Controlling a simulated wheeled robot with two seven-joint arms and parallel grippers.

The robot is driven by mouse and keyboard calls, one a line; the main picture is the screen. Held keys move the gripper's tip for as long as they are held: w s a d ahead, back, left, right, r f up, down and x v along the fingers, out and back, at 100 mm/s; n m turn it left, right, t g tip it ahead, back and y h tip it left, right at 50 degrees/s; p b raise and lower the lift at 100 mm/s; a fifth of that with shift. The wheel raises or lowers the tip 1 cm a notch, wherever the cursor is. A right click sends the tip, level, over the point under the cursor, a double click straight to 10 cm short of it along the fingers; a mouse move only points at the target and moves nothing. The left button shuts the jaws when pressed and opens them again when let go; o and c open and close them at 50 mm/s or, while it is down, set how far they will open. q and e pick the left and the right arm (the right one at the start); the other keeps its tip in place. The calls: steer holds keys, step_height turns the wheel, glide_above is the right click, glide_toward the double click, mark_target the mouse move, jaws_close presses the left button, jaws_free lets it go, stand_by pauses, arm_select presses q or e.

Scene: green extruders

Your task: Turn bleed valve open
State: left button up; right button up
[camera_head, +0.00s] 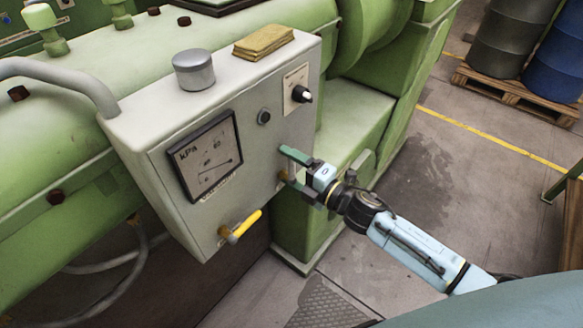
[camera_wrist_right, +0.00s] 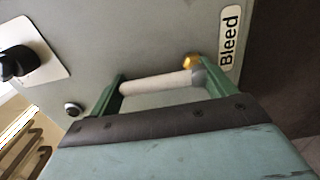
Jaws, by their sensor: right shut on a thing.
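My right gripper (camera_head: 288,168) is at the front face of the grey control box (camera_head: 150,150), at its lower right; its green fingers also show in the right wrist view (camera_wrist_right: 160,85). It is shut on the bleed valve handle (camera_wrist_right: 152,84), a pale bar that spans from one finger to the other. The bar's grey end is by the right finger, close to a brass fitting (camera_wrist_right: 191,62) on the panel. A white label reading "Bleed" (camera_wrist_right: 230,36) is beside it. In the head view the handle is mostly hidden by the fingers. My left gripper is not in view.
A kPa gauge (camera_head: 205,156) is on the box's face, with a yellow-handled valve (camera_head: 243,226) below. A black knob (camera_head: 301,94) and a small round button (camera_head: 264,116) are above my gripper. A grey cylinder (camera_head: 194,70) and yellow pad (camera_head: 263,42) lie on top.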

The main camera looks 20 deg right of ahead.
steer(key=o, duration=1.3)
steer(key=shift+s, duration=0.1)
steer(key=b+v, duration=0.2)
steer(key=v, duration=1.1)
steer(key=shift+s, duration=0.15)
